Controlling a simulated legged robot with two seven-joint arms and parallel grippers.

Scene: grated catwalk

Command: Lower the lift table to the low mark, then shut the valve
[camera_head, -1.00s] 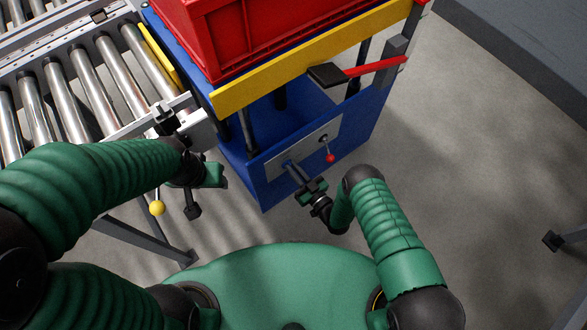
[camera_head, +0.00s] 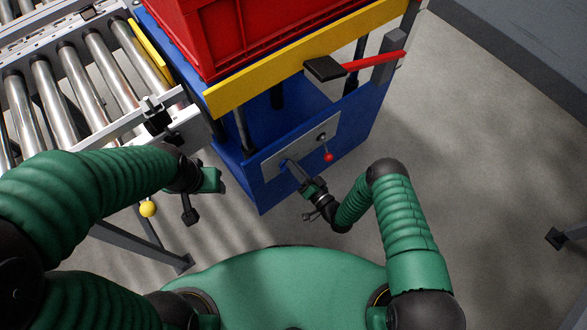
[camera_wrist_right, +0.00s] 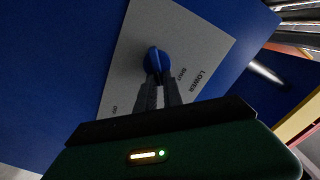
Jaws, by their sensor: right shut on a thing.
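The lift table has a blue base (camera_head: 262,197), a yellow-edged top (camera_head: 260,82) and a red crate (camera_head: 235,42) on it. A grey panel (camera_head: 275,163) on the base carries the blue valve handle (camera_wrist_right: 153,58). My right gripper (camera_wrist_right: 158,82) is shut on this handle; the panel lettering reads "LOWER", with smaller words around it. In the head view the right gripper (camera_head: 297,172) reaches the panel from below right. My left gripper (camera_head: 203,182) hangs beside the conveyor end, apart from the table; its finger opening is unclear. I cannot make out the low mark.
A roller conveyor (camera_head: 75,95) stands left, close to the table. A red lever with a black pad (camera_head: 325,69) juts from the table's right side. A yellow knob (camera_head: 148,209) is below the conveyor.

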